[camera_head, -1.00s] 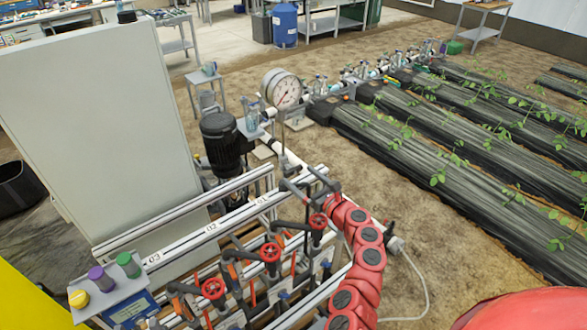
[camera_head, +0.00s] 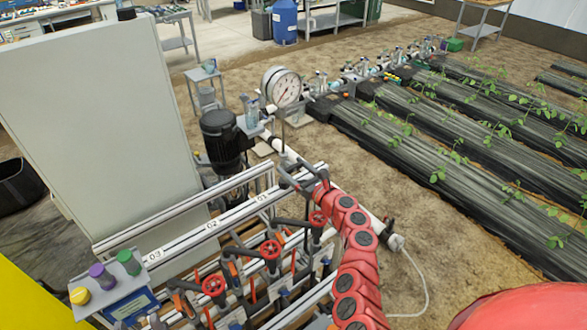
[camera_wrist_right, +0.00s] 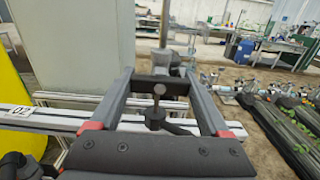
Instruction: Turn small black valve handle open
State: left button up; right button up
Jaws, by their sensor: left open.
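My right gripper (camera_head: 303,178) reaches over the rear end of the valve skid in the head view, at the end of my red arm. In the right wrist view its two grey fingers (camera_wrist_right: 160,84) stand apart. A dark bar (camera_wrist_right: 174,87), apparently the small black valve handle, spans between the fingertips, with a light round-headed stem (camera_wrist_right: 158,91) at its middle. I cannot tell whether the fingers press on it. In the head view the arm and gripper mostly hide this spot. My left gripper is not in view.
Red handwheels (camera_head: 270,249) and dark levers line the skid near my arm. A rail (camera_head: 180,239) carries labels 01, 02 and 03. A pressure gauge (camera_head: 283,88) and black pump (camera_head: 223,137) stand behind. A tall pale cabinet (camera_head: 95,120) blocks the left.

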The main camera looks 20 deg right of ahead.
jog(key=c, duration=0.6)
jog(key=shift+o, duration=0.2)
jog(key=shift+f+n+b, duration=0.15)
jog(key=shift+n+b, duration=0.75)
jog(key=shift+n, duration=0.05)
jog(key=shift+f+n+b, duration=0.1)
jog(key=shift+n+b, duration=0.75)
jog(key=shift+n, duration=0.1)
jog(key=n+b, duration=1.1)
jog(key=b, duration=0.1)
jog(key=shift+n, duration=0.3)
jog(key=shift+r+n+b, duration=0.1)
jog(key=shift+n+b, duration=1.2)
jog(key=shift+b, duration=0.1)
jog(key=o, duration=1.2)
jog(key=shift+r, duration=0.1)
jog(key=b+v, duration=0.2)
jog(key=v, duration=1.5)
jog(key=shift+s, duration=0.2)
